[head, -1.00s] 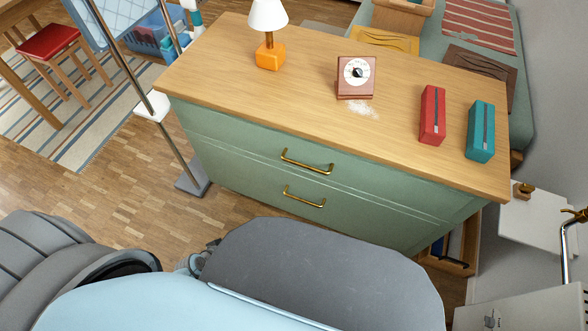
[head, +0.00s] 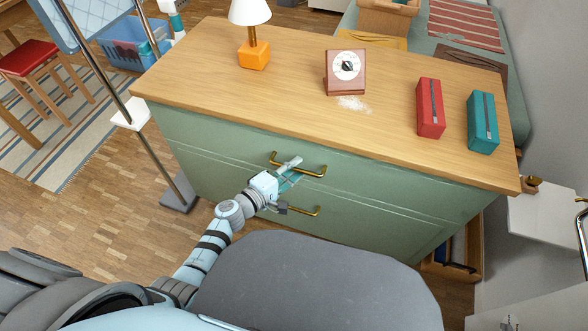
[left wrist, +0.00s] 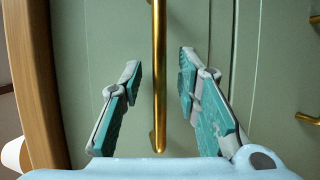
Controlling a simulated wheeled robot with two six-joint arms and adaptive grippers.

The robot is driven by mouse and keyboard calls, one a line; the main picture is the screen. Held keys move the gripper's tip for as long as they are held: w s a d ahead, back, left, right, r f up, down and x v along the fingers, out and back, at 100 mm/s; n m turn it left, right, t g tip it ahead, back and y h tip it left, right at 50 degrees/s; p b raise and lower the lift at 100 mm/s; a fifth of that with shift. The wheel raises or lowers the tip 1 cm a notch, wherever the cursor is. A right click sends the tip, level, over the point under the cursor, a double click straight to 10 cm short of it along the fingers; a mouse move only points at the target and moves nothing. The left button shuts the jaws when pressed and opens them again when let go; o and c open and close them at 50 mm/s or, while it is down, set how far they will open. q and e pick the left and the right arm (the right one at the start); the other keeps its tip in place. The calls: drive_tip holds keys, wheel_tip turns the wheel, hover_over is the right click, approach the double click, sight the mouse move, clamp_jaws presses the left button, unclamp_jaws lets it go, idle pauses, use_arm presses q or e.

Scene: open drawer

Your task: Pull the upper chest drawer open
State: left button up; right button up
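The green chest (head: 380,205) has two drawers under a wooden top. Its upper drawer front (head: 225,142) looks flush with the chest, with a brass bar handle (head: 313,173). My left gripper (head: 296,169) is at this handle, its fingers open. In the left wrist view the upper handle (left wrist: 159,70) runs between the two spread fingertips of my left gripper (left wrist: 161,68), with gaps on both sides. I cannot tell how deep the handle sits between them. The lower handle (head: 308,211) is partly hidden by my gripper. My right gripper is not in view.
A metal stand (head: 155,155) is left of the chest. The floor (head: 110,225) in front-left is clear.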

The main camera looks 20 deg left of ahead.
use_arm(q)
drive_tip(key=shift+w+d, duration=0.1)
drive_tip(key=shift+w, duration=0.1)
drive_tip(key=shift+c, duration=0.6)
clamp_jaws()
